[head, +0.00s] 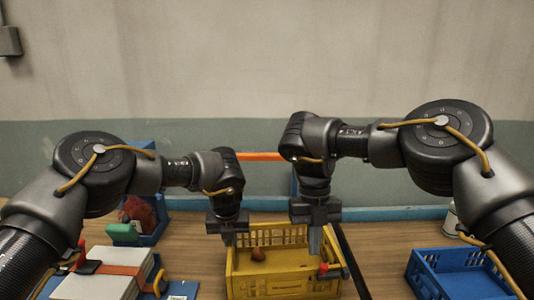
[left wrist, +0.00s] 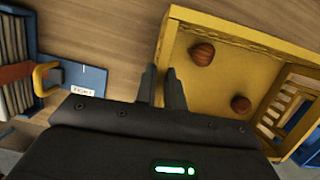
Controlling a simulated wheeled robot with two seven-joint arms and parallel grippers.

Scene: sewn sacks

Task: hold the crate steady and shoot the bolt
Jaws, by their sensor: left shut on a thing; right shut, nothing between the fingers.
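The yellow crate (head: 270,292) stands on the table in front of me, and its slatted side shows in the left wrist view (left wrist: 210,25). My left gripper (head: 229,240) is at the crate's left wall, shut on it; in the left wrist view its fingers (left wrist: 162,88) straddle that wall. My right gripper (head: 315,245) is shut and empty, pointing down over the right part of the crate. How far the bolt is slid I cannot tell.
Reddish-brown round things (left wrist: 202,54) lie in the crate. A blue crate (head: 455,280) stands at the right. A dark bar (head: 350,258) runs beside the yellow crate.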

